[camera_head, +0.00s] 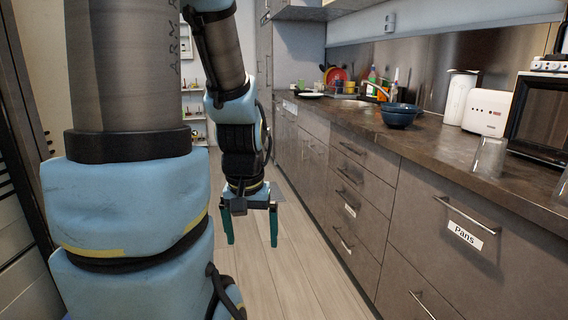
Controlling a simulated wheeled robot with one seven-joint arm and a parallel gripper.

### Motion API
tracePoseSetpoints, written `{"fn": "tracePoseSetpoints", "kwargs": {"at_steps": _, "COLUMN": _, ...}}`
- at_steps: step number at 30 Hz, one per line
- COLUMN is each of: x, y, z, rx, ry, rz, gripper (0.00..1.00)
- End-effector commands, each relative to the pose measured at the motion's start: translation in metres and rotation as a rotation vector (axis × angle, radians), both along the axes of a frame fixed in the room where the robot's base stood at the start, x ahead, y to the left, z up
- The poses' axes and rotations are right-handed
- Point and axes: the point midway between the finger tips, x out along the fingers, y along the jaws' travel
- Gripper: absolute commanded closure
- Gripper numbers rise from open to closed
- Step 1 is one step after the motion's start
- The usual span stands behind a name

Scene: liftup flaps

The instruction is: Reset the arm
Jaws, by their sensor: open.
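My arm fills the left and middle of the head view, with blue and grey links. My gripper (251,226) hangs at its end, pointing down over the wooden floor. Its two teal fingers are spread apart, with nothing between them. The gripper is to the left of the drawer fronts and apart from them, as far as this view shows. Part of the floor and the cabinets behind the arm is hidden.
A row of grey drawers (375,184) runs along the right, one labelled "Pans". The countertop (440,150) holds blue bowls (399,116), a glass (489,157), a toaster (486,112) and a microwave (541,115). The floor (285,270) between arm and drawers is clear.

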Motion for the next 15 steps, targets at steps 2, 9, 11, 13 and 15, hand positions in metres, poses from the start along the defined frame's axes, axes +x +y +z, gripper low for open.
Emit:
{"fn": "tracePoseSetpoints", "kwargs": {"at_steps": 2, "x": 0.000, "y": 0.000, "z": 0.032, "rx": 0.000, "ry": -0.001, "rz": -0.001, "gripper": 0.00}}
{"fn": "tracePoseSetpoints", "kwargs": {"at_steps": 9, "x": 0.000, "y": 0.000, "z": 0.104, "rx": 0.001, "ry": -0.001, "rz": -0.001, "gripper": 0.00}}
{"fn": "tracePoseSetpoints", "kwargs": {"at_steps": 11, "x": 0.001, "y": 0.000, "z": 0.119, "rx": 0.001, "ry": -0.001, "rz": -0.001, "gripper": 0.00}}
{"fn": "tracePoseSetpoints", "kwargs": {"at_steps": 13, "x": 0.001, "y": 0.000, "z": 0.133, "rx": 0.001, "ry": -0.001, "rz": -0.002, "gripper": 0.00}}
{"fn": "tracePoseSetpoints", "kwargs": {"at_steps": 15, "x": 0.000, "y": 0.000, "z": 0.143, "rx": 0.001, "ry": -0.001, "rz": -0.002, "gripper": 0.00}}
